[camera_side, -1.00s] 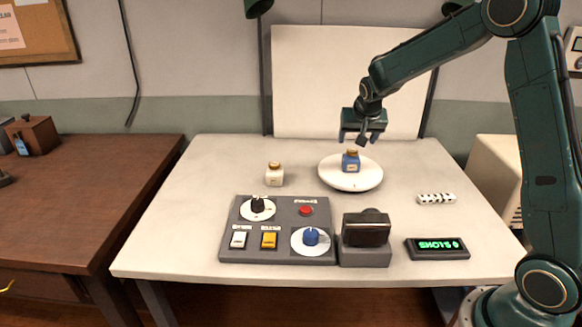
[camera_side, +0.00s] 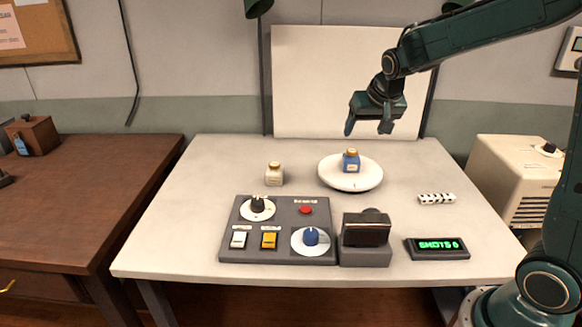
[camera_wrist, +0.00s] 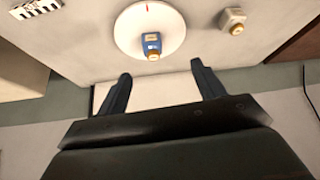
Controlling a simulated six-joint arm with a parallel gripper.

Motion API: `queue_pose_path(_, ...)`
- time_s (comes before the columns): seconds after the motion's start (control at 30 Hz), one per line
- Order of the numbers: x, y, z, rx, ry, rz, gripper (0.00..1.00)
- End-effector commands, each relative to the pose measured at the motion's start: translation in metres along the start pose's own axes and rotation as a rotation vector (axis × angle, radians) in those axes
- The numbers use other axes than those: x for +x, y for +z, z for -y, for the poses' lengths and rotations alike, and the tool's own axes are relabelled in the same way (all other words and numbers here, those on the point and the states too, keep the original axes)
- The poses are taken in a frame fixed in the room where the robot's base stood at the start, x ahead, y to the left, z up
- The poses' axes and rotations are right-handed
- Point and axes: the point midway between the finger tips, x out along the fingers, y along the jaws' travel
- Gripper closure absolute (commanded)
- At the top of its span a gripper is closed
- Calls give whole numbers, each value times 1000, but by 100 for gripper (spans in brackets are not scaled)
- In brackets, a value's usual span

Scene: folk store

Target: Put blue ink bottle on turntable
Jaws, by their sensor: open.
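The blue ink bottle (camera_side: 351,161) stands upright on the round white turntable (camera_side: 338,180), near its middle. It has a gold-brown cap and a pale label. My gripper (camera_side: 370,128) is open and empty, above and behind the bottle and apart from it. In the wrist view the two fingers (camera_wrist: 160,88) are spread wide with nothing between them. The blue bottle (camera_wrist: 151,41) and the turntable (camera_wrist: 128,45) show beyond the fingertips.
A white bottle (camera_side: 274,177) stands left of the turntable. In front are a grey control panel (camera_side: 285,212), a camera (camera_side: 366,232) and a display reading SHOTS 0 (camera_side: 437,248). A striped block (camera_side: 436,199) lies at right. A white backdrop (camera_side: 310,80) stands behind.

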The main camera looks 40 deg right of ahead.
Motion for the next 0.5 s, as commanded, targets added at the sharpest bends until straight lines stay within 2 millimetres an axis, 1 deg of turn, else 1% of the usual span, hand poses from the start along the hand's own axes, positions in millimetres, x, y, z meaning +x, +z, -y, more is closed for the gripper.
queue_pose_path(0.03, -15, 7, 1, -22, -17, 0, 31)
queue_pose_path(0.2, -56, 35, 3, -97, -67, 13, 31)
queue_pose_path(0.37, -91, 66, 0, -173, -112, 24, 31)
queue_pose_path(0.5, -117, 94, -4, -242, -150, 32, 31)
